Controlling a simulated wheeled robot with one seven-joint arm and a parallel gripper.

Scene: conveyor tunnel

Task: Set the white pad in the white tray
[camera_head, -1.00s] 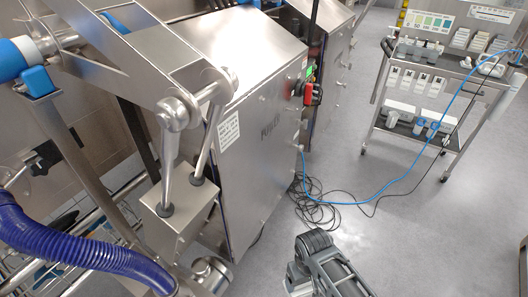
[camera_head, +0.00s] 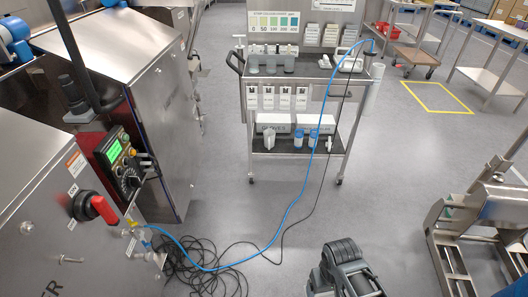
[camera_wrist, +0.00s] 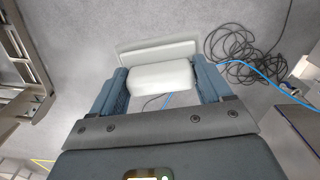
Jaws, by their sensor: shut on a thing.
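A white pad (camera_wrist: 161,78) is between the two fingers of my gripper (camera_wrist: 160,84) in the wrist view. The gripper is shut on it, with a finger against each side. A flat pale plate-like part shows just beyond the block; I cannot tell whether it belongs to the pad. The pad is held above the grey floor. A white tray (camera_head: 349,65) seems to lie on the right of the cart's top shelf in the head view, partly crossed by cables. My gripper and the pad do not show in the head view.
The metal cart (camera_head: 300,80) carries bottles, cups and boxes on two shelves. A steel machine (camera_head: 130,100) stands left. A steel frame (camera_head: 470,230) stands right. Floor before the cart is mostly clear.

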